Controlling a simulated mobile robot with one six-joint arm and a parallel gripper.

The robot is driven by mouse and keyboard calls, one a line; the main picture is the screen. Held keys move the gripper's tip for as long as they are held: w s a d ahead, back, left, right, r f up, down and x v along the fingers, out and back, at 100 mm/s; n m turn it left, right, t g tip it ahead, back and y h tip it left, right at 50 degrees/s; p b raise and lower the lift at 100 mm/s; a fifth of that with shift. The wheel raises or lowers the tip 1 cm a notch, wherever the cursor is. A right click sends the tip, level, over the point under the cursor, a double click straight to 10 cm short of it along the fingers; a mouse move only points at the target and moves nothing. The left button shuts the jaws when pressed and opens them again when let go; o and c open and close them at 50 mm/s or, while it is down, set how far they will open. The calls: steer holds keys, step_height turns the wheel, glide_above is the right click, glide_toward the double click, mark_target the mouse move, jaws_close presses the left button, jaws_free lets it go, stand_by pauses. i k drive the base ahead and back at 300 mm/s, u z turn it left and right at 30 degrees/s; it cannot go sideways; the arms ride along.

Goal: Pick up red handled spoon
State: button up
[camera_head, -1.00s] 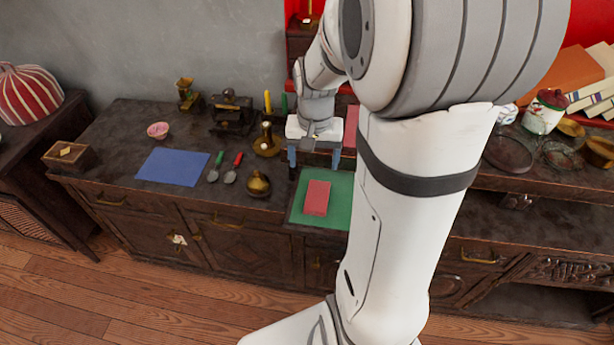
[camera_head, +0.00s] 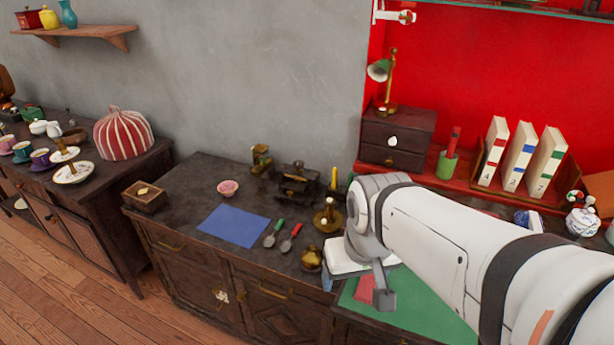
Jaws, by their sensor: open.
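The red handled spoon (camera_head: 291,237) lies on the dark wooden cabinet top, with its grey bowl toward the front and its red handle pointing back right. A green handled spoon (camera_head: 273,234) lies just left of it, apart from it. My gripper (camera_head: 355,286) is to the right of the red handled spoon, over the left part of a green mat (camera_head: 420,305). It is open, and I see nothing held in it. My arm and wrist hide part of the mat.
A blue sheet (camera_head: 233,226) lies left of the spoons. A round brass pot (camera_head: 311,259) and a brass candle holder (camera_head: 327,218) stand between the spoons and my gripper. A dark metal device (camera_head: 298,184) stands behind. A red block (camera_head: 365,289) lies on the mat.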

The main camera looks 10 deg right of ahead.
mark_target(285, 246)
steer(key=z, duration=2.55)
steer(key=k, duration=1)
steer(key=u, duration=2)
steer(key=i, duration=0.95)
steer(key=z, duration=0.05)
